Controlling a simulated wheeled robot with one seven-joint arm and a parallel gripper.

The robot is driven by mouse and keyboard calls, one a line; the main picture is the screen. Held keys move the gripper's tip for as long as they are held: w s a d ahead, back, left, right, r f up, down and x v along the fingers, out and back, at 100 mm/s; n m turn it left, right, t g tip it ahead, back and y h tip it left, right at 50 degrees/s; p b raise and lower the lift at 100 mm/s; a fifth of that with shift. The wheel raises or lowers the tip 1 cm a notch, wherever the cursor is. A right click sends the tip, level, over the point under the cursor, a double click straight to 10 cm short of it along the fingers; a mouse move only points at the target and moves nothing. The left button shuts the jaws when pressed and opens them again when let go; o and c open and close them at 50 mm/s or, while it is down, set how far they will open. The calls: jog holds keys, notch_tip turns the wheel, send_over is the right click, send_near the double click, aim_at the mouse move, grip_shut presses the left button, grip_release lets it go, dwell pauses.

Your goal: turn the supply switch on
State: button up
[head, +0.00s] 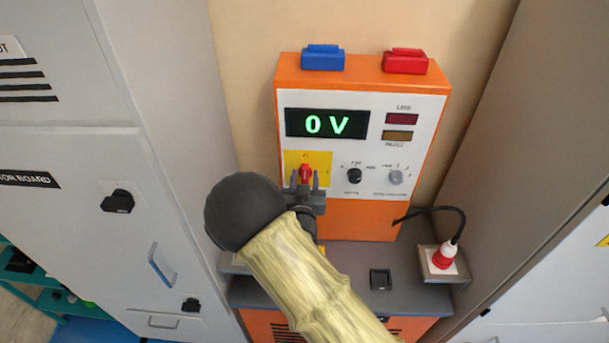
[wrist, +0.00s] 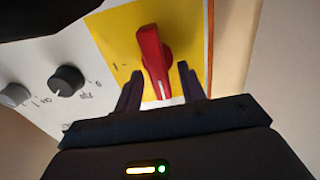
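The supply switch (head: 305,172) is a red rotary handle on a yellow plate at the lower left of the orange unit's white panel. In the wrist view the red handle (wrist: 153,58) stands nearly upright, slightly tilted, with a pale mark at its lower end. My gripper (head: 304,181) is in front of the switch. In the wrist view its two dark fingers (wrist: 160,74) are open, one on each side of the handle's lower part, with gaps visible. Whether the fingertips reach past the handle's face is unclear. The green display (head: 327,123) reads 0 V.
Two dials, black (head: 354,176) and grey (head: 396,177), sit right of the switch. Blue (head: 323,58) and red (head: 405,61) blocks top the unit. A red plug (head: 444,256) with a black cable is at the right. Grey cabinets (head: 75,170) flank the unit closely.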

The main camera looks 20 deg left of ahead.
grip_shut()
